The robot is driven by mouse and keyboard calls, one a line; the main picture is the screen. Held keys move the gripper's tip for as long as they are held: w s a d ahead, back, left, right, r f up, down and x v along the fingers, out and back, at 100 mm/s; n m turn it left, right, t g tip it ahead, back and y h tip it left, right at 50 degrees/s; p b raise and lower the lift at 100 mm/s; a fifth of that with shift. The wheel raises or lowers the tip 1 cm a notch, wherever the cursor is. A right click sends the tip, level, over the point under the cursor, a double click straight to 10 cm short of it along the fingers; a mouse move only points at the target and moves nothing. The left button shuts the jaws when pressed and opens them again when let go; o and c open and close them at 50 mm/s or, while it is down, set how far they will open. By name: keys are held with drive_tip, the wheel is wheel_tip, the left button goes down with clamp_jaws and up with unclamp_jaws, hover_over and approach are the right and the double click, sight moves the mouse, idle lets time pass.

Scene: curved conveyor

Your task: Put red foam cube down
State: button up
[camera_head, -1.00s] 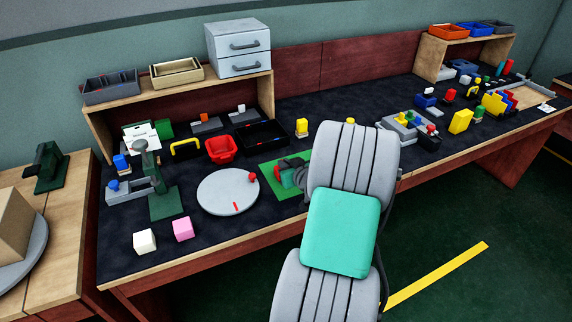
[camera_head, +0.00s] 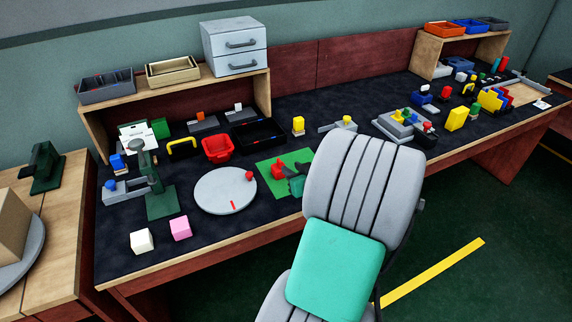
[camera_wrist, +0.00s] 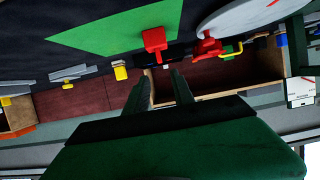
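The red foam cube (camera_head: 278,171) sits on the green mat (camera_head: 268,180), near its left side, between the turntable and my gripper. In the wrist view the red cube (camera_wrist: 153,38) shows at the edge of the green mat (camera_wrist: 115,27), beyond my fingertips. My gripper (camera_head: 292,170) is low over the mat, just right of the cube. In the wrist view the two dark fingers of my gripper (camera_wrist: 160,82) stand apart with nothing visible between them. Small contact between finger and cube cannot be ruled out.
The grey turntable (camera_head: 222,200) with a red knob lies left of the mat. A red bin (camera_head: 218,149) and a black tray (camera_head: 260,136) stand behind. White (camera_head: 142,240) and pink (camera_head: 180,228) cubes lie at the front left. Dark bench top is bare in front of the turntable.

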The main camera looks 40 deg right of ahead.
drive_tip(key=a+n+g+y, duration=0.1)
drive_tip(key=a, duration=0.5)
drive_tip(key=a+f+n+g+y, duration=0.1)
drive_tip(key=a+g+y, duration=0.1)
drive_tip(key=a, duration=0.5)
drive_tip(key=a+f+n+g+y, duration=0.1)
drive_tip(key=a+g+y, duration=0.1)
drive_tip(key=a, duration=0.5)
drive_tip(key=shift+n, duration=0.3)
drive_tip(key=s+a+r+g+h, duration=0.1)
drive_tip(key=s+a+g, duration=0.5)
drive_tip(key=s+a, duration=0.5)
drive_tip(key=shift+s+a+r, duration=0.35)
drive_tip(key=shift+s+a, duration=0.05)
drive_tip(key=shift+a, duration=0.5)
